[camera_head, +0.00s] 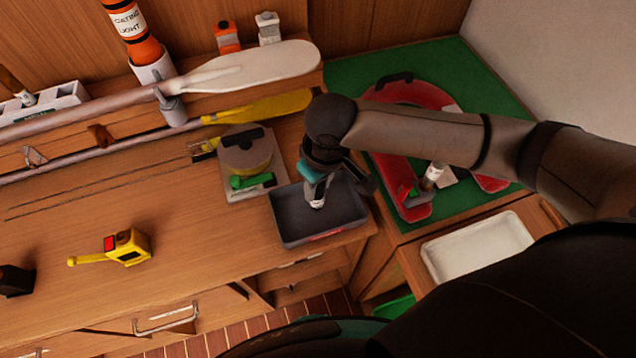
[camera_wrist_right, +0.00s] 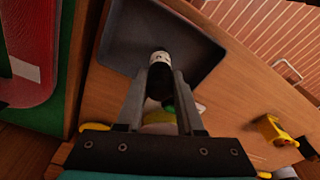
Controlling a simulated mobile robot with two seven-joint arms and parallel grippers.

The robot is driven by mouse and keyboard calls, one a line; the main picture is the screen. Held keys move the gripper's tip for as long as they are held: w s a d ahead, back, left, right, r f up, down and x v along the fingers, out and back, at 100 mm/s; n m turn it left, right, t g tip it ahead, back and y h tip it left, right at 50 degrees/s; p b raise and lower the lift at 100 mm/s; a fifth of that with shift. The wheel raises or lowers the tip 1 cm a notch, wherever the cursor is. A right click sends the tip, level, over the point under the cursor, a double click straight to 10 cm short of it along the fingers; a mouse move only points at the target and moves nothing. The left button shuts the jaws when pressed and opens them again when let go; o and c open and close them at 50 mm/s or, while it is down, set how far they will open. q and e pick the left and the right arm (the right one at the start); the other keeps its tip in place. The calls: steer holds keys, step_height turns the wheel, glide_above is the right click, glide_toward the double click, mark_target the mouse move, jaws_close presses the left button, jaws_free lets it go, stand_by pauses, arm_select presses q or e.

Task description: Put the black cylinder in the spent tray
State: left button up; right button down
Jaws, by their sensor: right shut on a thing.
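The black cylinder (camera_wrist_right: 159,72), with a pale band at its end, is between the fingers of my right gripper (camera_wrist_right: 160,85) in the right wrist view. In the head view the right gripper (camera_head: 318,190) points down over the dark grey tray (camera_head: 285,232), shut on the cylinder (camera_head: 317,203). The tray has a red label on its front wall, too small to read; it looks to be the spent tray. The cylinder is within the tray's outline, but I cannot tell whether it touches the floor. The tray also shows in the wrist view (camera_wrist_right: 125,35). My left gripper is not in view.
A yellow round device with a green part (camera_head: 250,165) stands just left of the tray. A red horseshoe-shaped case (camera_head: 385,150) lies on the green mat (camera_head: 350,75) to the right. A white tray (camera_head: 478,248) is at lower right. A yellow tool (camera_head: 127,246) lies left; bench between is clear.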

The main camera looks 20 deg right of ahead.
steer(key=c, duration=0.5)
jaws_free()
steer(key=shift+f, duration=0.1)
steer(key=shift+c, duration=0.2)
step_height(320, 180, up, 12)
steer(key=s+p, duration=0.1)
steer(key=p, duration=0.1)
steer(key=shift+d, duration=0.35)
steer(key=shift+s, duration=0.1)
